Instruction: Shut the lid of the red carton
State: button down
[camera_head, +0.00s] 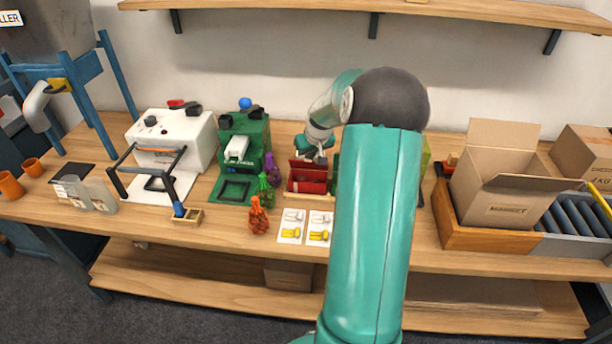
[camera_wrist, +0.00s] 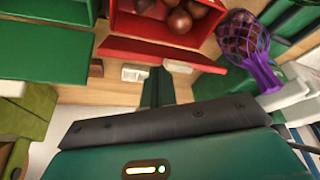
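The red carton (camera_head: 306,187) stands open on the bench, left of my arm in the head view. In the wrist view its red wall (camera_wrist: 122,22) is at the top, with several brown chestnuts inside. A flat red panel (camera_wrist: 150,52), apparently its lid, sticks out from the opening toward my gripper and is not over the chestnuts. Whether the fingertips touch the panel cannot be told. In the head view my gripper (camera_head: 316,150) is just above and behind the carton, partly hidden.
A purple net bag of chestnuts (camera_wrist: 243,38) lies close beside the carton. Green panels (camera_wrist: 45,52) flank it. A green machine (camera_head: 243,140) and white machine (camera_head: 175,138) stand left. A brown cardboard box (camera_head: 505,190) stands right. A shelf (camera_head: 450,12) hangs above.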

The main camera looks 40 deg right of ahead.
notch_tip(320, 180, up, 7)
dwell(0.9)
jog(key=shift+s, duration=0.1)
dwell(1.0)
